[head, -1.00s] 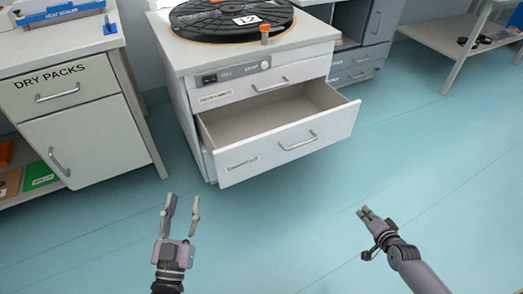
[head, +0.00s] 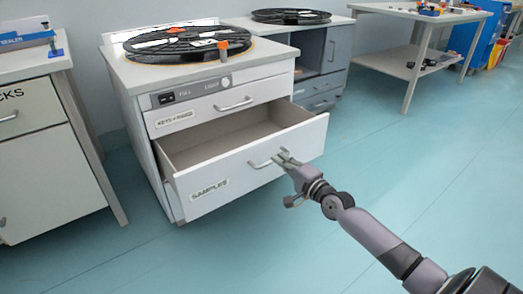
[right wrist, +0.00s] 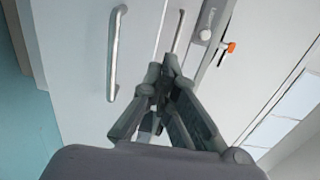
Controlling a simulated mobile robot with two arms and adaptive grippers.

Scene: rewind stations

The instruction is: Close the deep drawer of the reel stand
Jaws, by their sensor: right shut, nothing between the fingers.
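The white reel stand (head: 133,86) has its deep drawer (head: 235,178), labelled SAMPLES, pulled well out and empty where I can see inside. A shallower drawer above it (head: 190,117) is shut. My right gripper (head: 283,158) is shut and empty, at the drawer's front beside the right end of its bar handle (head: 262,162). In the right wrist view the closed fingers (right wrist: 155,92) point at the drawer front, next to the handle (right wrist: 115,50). I cannot tell whether they touch the front. My left gripper is out of view.
A black reel (head: 187,42) and an orange-topped peg (head: 223,48) are on the stand's top. A cabinet (head: 50,150) stands at left, a grey unit (head: 325,65) behind right, a workbench (head: 420,14) further right. The floor in front is clear.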

